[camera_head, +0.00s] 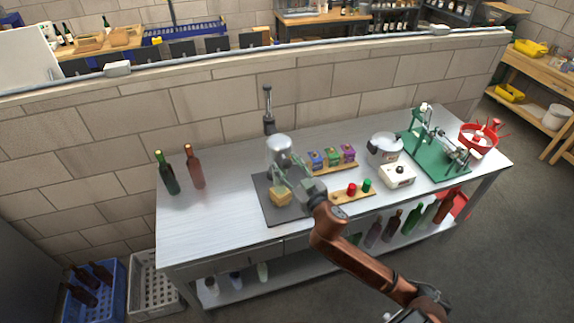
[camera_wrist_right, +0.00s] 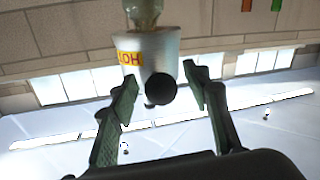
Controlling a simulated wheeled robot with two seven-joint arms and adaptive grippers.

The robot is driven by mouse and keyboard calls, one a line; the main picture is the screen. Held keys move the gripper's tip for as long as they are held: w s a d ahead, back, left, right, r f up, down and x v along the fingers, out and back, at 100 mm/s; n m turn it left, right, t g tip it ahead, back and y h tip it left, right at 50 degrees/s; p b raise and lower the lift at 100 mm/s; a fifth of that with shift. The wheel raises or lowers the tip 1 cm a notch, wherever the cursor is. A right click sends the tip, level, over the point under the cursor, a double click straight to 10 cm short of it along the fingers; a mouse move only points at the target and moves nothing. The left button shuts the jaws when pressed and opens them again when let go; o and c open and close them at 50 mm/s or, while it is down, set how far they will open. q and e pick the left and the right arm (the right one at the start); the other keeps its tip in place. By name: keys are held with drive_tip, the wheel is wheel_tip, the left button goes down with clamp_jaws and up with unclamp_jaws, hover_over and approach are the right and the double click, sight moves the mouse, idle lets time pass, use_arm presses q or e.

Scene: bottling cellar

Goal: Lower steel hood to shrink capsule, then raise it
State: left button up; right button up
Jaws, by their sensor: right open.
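The steel hood (camera_head: 279,147) is a silver cylinder in front of a dark upright post (camera_head: 268,108) at the back of a dark mat. In the right wrist view the hood (camera_wrist_right: 170,50) carries a red and yellow "HOT" label and a round black knob (camera_wrist_right: 160,90). My right gripper (camera_head: 283,170) is at the hood's front side. In the right wrist view its open fingers (camera_wrist_right: 161,80) stand either side of the knob, with gaps showing. A pale greenish, glassy piece (camera_wrist_right: 146,12) adjoins one end of the hood. The capsule cannot be seen. My left gripper is out of view.
A yellowish block (camera_head: 280,198) sits on the dark mat (camera_head: 267,207) below my gripper. Two bottles (camera_head: 195,168) stand at the left.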

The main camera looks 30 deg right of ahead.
drive_tip(key=s, duration=1.1)
drive_tip(key=shift+s+a, duration=0.25)
drive_tip(key=shift+s, duration=0.15)
idle(1.8)
drive_tip(key=w+m+p, duration=0.2)
drive_tip(key=p, duration=0.3)
drive_tip(key=w+r+m+p, duration=0.1)
drive_tip(key=w+m+p, duration=0.1)
drive_tip(key=p, duration=0.2)
drive_tip(key=shift+w+p, duration=0.15)
drive_tip(key=shift+p, duration=0.2)
drive_tip(key=shift+w+d+f+p, duration=0.15)
drive_tip(key=shift+w+p, duration=0.2)
drive_tip(key=shift+w, duration=1.6)
drive_tip(key=shift+w+d+f+p, duration=0.15)
drive_tip(key=shift+w+p, duration=0.15)
drive_tip(key=shift+w, duration=1.65)
drive_tip(key=shift+a, duration=0.1)
drive_tip(key=shift+c, duration=0.3)
clamp_jaws()
